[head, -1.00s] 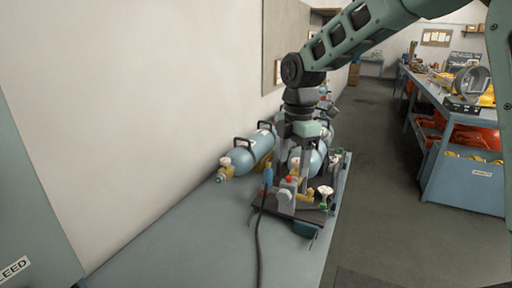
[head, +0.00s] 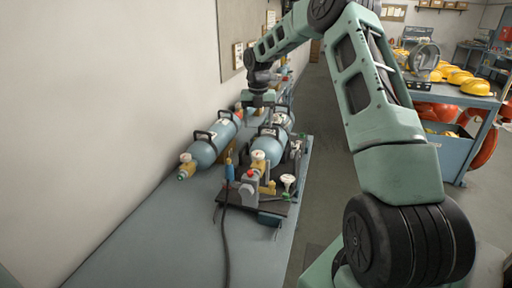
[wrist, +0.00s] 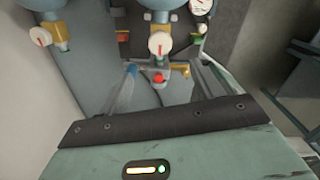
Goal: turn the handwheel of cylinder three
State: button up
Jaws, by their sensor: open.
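Blue-grey gas cylinders with brass valves lie on the bench. One at the left (head: 212,142) has a pale handwheel (head: 186,158); a cylinder to its right (head: 268,142) has another pale handwheel (head: 258,155). I cannot read which is cylinder three. In the wrist view one handwheel (wrist: 160,44) is near the top middle and another (wrist: 41,36) is at the upper left, each with a small red mark. My gripper (head: 260,108) is open above the far part of the cylinders, apart from both handwheels. Its fingertips are hard to make out.
A dark stand (head: 262,203) with a red button (head: 250,173), a blue fitting (head: 229,170) and a gauge (head: 288,180) is in front of the right cylinder. A black hose (head: 225,235) runs forward.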

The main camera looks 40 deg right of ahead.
aim_at(258, 153)
notch_tip(258, 153, down, 12)
jog(key=p, duration=0.4)
jog(key=c, duration=1)
